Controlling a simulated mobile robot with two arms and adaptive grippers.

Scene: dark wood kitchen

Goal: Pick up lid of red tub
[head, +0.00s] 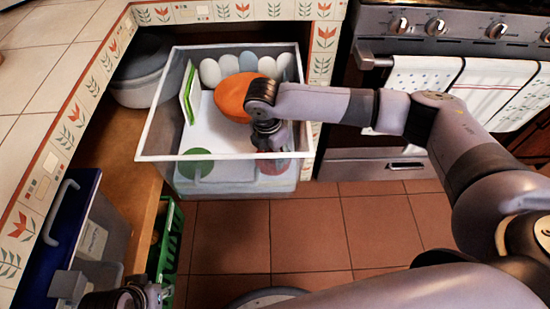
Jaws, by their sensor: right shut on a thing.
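My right gripper (268,139) points down inside the open clear-walled drawer or bin (150,140), near its front right corner. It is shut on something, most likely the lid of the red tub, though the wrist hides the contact. The reddish tub (277,167) shows faintly through the clear front wall, just below the gripper. A large orange rounded thing (232,96) lies behind the wrist and is partly covered by it. My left gripper (130,298) is at the bottom left edge, cut off, and its fingers are unclear.
The bin also holds a round green-lidded tub (196,163), a green-edged flat item (188,92) and several pale rounded things (210,72). A stove (400,165) with hanging towels stands right. A counter (40,80) runs along the left. Tiled floor (235,235) is open in front.

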